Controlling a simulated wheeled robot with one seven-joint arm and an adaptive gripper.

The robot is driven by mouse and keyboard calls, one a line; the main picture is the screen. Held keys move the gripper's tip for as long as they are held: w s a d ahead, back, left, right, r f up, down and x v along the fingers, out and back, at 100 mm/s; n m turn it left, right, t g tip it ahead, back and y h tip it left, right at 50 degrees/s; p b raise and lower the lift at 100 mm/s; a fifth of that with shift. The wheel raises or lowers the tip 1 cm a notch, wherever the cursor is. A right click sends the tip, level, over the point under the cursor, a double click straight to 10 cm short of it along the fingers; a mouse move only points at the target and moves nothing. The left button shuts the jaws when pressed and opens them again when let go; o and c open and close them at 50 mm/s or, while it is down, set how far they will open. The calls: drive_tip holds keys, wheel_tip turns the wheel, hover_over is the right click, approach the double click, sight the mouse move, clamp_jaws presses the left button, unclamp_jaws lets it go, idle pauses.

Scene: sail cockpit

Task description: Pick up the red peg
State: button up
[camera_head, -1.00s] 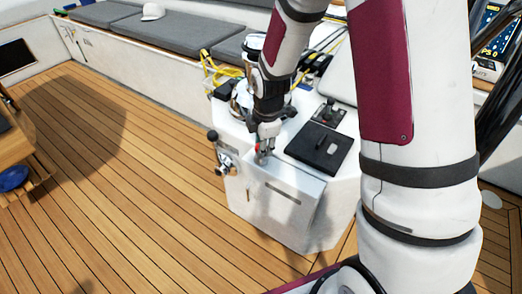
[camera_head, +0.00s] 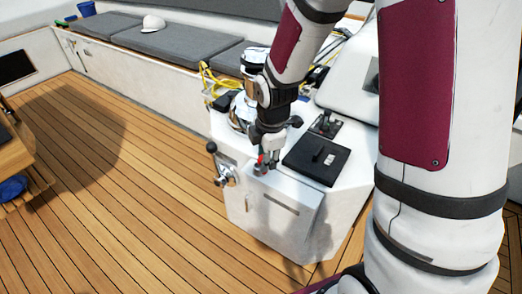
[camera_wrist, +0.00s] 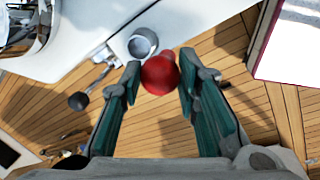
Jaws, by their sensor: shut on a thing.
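The red peg (camera_wrist: 160,76) shows its round red head between the two fingers of my gripper (camera_wrist: 160,70) in the wrist view. The fingers are shut on it. In the head view my gripper (camera_head: 267,163) is over the front left of the white console, and a small bit of the red peg (camera_head: 261,158) shows beside the fingers. A round grey holder (camera_wrist: 143,42) sits on the console edge beside the peg in the wrist view.
The white console (camera_head: 345,205) carries a black panel (camera_head: 316,160) right of my gripper. A lever with a black knob (camera_head: 212,147) juts from its left side. A chrome winch with yellow rope (camera_head: 217,83) stands behind. The wooden deck (camera_head: 120,190) at left is mostly clear.

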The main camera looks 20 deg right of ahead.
drive_tip(key=s+r+p, duration=0.1)
drive_tip(key=s+p, duration=0.2)
drive_tip(key=s, duration=0.6)
drive_tip(key=shift+s+r+p, duration=0.2)
drive_tip(key=shift+s+p, duration=0.05)
drive_tip(key=shift+p, duration=0.15)
drive_tip(key=shift+s+r+p, duration=0.1)
drive_tip(key=shift+s+p, duration=0.05)
drive_tip(key=shift+p, duration=1)
drive_tip(key=s+p, duration=0.2)
drive_tip(key=p, duration=0.3)
drive_tip(key=shift+f, duration=0.2)
